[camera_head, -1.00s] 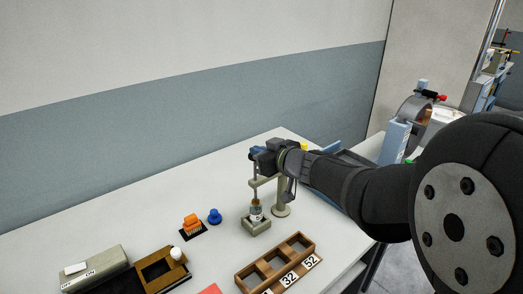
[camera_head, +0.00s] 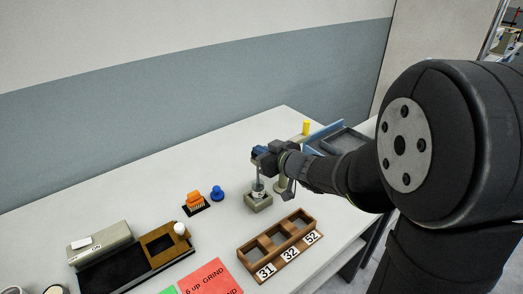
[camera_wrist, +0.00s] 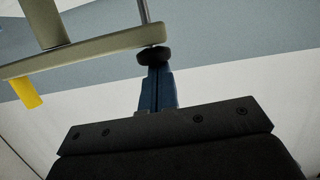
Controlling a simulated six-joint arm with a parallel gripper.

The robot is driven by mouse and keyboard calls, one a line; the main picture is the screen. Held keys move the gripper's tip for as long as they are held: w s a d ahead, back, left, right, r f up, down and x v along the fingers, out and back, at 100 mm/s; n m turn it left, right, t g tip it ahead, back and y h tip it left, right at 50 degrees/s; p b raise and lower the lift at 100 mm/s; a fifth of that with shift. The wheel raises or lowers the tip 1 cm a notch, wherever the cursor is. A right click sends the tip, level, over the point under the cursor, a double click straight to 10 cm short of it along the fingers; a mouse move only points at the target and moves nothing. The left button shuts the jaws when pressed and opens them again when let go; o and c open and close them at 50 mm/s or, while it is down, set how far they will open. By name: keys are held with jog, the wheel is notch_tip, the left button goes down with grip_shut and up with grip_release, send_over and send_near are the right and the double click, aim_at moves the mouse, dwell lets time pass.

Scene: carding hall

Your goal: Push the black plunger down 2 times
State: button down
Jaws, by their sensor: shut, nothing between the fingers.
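The black plunger (camera_wrist: 154,55) shows in the wrist view as a round knob on a thin metal rod that passes by the end of a beige bar (camera_wrist: 90,50). My gripper (camera_wrist: 156,70) has its blue fingers shut, with their tips at the knob; they appear to touch it. In the head view my gripper (camera_head: 258,152) is above a small jar (camera_head: 258,189) in a grey block holder (camera_head: 259,203). The rod (camera_head: 258,173) runs down to the jar. The knob is hidden there behind my gripper.
A wooden tray (camera_head: 278,263) with numbered compartments is in front. The back left table is clear.

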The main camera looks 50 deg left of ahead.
jog(key=d+r, duration=0.6)
jog(key=d, duration=0.3)
jog(key=shift+s+d+r, duration=0.15)
jog(key=shift+d+r, duration=0.15)
jog(key=shift+a, duration=0.1)
dwell(0.5)
jog(key=a+r, duration=0.1)
jog(key=a, duration=0.8)
jog(key=shift+a+r, duration=0.2)
jog(key=shift+r, duration=0.2)
jog(key=shift+f, duration=0.1)
